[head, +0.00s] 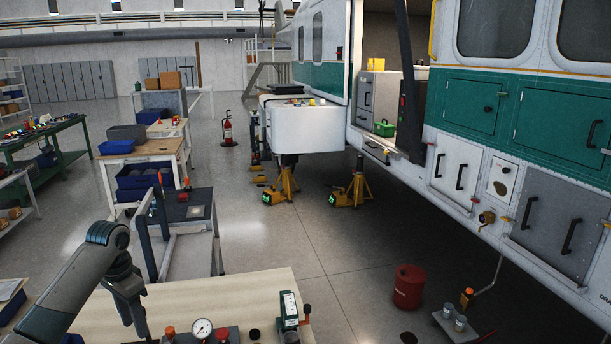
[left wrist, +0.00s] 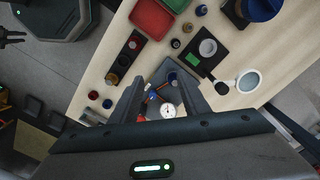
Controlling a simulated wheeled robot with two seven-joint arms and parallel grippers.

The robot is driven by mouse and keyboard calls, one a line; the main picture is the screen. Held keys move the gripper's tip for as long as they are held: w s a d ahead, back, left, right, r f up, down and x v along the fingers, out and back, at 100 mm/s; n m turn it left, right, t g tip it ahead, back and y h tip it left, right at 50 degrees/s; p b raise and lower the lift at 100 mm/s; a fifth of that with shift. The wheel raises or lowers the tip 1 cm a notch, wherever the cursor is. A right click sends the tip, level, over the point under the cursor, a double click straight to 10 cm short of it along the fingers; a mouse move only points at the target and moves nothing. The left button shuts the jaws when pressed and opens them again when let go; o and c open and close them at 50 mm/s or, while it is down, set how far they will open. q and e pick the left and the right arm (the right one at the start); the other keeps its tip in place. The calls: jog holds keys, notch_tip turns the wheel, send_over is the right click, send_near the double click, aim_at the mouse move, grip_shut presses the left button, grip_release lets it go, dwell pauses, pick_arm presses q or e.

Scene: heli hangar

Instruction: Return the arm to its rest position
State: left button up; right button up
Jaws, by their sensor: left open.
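My left arm (head: 75,288) comes in from the left in the head view and bends down at a grey joint. My left gripper (head: 138,322) hangs at the left end of the pale workbench (head: 225,290), partly cut off by the lower edge. In the left wrist view the two fingers of the left gripper (left wrist: 162,82) stand apart, above the bench. A round white gauge (left wrist: 168,111) and a small red-and-blue part lie in line with the gap, beyond the fingers. I see nothing held. My right gripper does not show clearly in either view.
The bench carries a red tray (left wrist: 152,18), a green tray (left wrist: 178,6), a black plate (left wrist: 205,52) and several small parts. A grey trolley (head: 188,213) stands behind it. A red drum (head: 409,287) stands on the floor at right, beside the helicopter (head: 470,150). Open floor lies between.

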pick_arm(q)
jog(key=s+d+f+t, duration=0.1)
jog(key=s+d+f, duration=1.6)
jog(key=s+f, duration=0.35)
jog(key=s+d+r+n+t, duration=0.1)
jog(key=s+n, duration=0.1)
jog(key=s, duration=1)
jog(key=s+d+r+n+t, duration=0.1)
jog(key=s+d+n+t, duration=0.1)
jog(key=s, duration=0.9)
notch_tip(320, 180, down, 30)
jog(key=g+b, duration=0.2)
jog(key=b, duration=0.1)
jog(key=s+a+f+g+b, duration=0.1)
jog(key=s+a+f+b, duration=0.1)
jog(key=s+f, duration=1.7)
notch_tip(320, 180, down, 2)
jog(key=shift+s+a+f, duration=0.15)
jog(key=shift+a, duration=0.5)
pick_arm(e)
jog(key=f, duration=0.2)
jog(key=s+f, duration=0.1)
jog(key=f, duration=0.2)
